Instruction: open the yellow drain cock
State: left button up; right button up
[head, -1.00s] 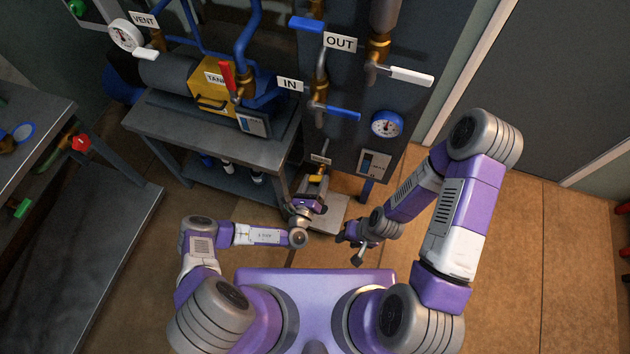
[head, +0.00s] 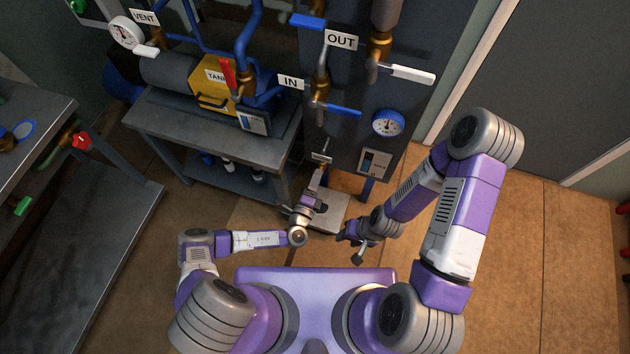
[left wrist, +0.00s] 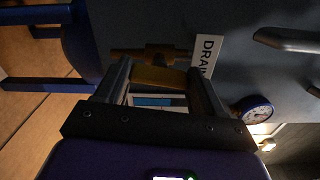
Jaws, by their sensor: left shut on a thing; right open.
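The yellow handle of the drain cock (left wrist: 158,79) shows between the two fingers of my left gripper (left wrist: 160,88) in the left wrist view. Its brass body (left wrist: 158,54) is just behind it, beside the DRAIN label (left wrist: 206,57). In the head view my left gripper (head: 317,180) is low on the dark panel, below the small label (head: 322,157). It is shut on the yellow handle, which its fingers hide in that view. My right gripper (head: 351,248) is open and empty, to the right and nearer my body.
A pale floor plate (head: 331,213) lies below the drain. Above it on the panel are the blue IN handle (head: 338,108), a white handle (head: 407,74) and a blue gauge (head: 387,123). The tank bench (head: 185,125) stands to the left. Floor at right is clear.

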pick_arm(q)
jog(key=shift+n, duration=0.8)
jog(key=o, duration=1)
jog(key=shift+o, duration=0.2)
jog(key=p+v, duration=0.1)
jog(key=v, duration=0.6)
jog(key=shift+s+p, duration=0.25)
jog(key=shift+p, duration=0.05)
jog(key=shift+r, duration=0.1)
